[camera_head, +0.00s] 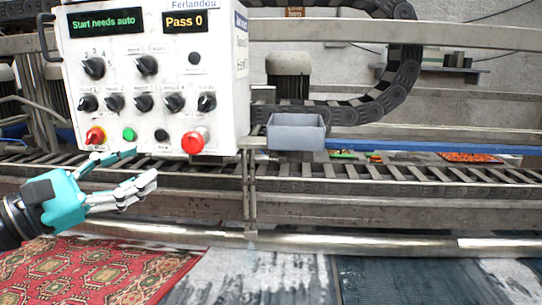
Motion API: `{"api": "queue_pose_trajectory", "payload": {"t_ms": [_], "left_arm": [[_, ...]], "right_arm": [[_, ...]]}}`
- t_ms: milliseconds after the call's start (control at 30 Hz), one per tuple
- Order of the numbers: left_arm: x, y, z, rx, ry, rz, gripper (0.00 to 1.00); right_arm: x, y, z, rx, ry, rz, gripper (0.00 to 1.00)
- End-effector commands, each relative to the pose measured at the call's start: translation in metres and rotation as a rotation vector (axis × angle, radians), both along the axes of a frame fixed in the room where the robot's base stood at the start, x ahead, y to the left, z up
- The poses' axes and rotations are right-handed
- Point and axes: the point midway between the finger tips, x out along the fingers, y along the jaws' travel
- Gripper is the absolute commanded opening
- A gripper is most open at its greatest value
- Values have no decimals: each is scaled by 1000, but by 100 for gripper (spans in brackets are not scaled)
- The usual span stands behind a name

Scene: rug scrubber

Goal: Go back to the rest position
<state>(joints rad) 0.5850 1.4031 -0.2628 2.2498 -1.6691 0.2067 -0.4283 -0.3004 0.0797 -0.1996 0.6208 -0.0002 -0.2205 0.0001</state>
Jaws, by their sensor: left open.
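My left gripper (140,170) comes in from the left with a teal body and pale fingers. It is open and empty, with its fingers apart. It is just below the front of a white control box (165,75), near the box's lower left knobs and buttons. One finger's tip is close to a green button (129,134); I cannot tell whether they touch. The box's displays read "Start needs auto" (103,22) and "Pass 0" (184,22). My right gripper does not show.
A red button (194,141) and several black knobs are on the box. A grey bin (296,131) hangs to its right. Behind runs a roller conveyor (400,178) with a metal front rail (360,243). A red patterned rug (90,270) and a dark mat (420,282) lie below.

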Motion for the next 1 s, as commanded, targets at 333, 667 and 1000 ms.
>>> {"api": "queue_pose_trajectory", "payload": {"t_ms": [333, 667, 1000], "left_arm": [[10, 50, -113, -1851, 521, -168, 50], [-49, 79, -350, -2878, 698, 509, 50], [-173, 19, -479, 2413, -513, -972, 50]], "right_arm": [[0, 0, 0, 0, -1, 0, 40], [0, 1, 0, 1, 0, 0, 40], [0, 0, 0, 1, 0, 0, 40]]}}
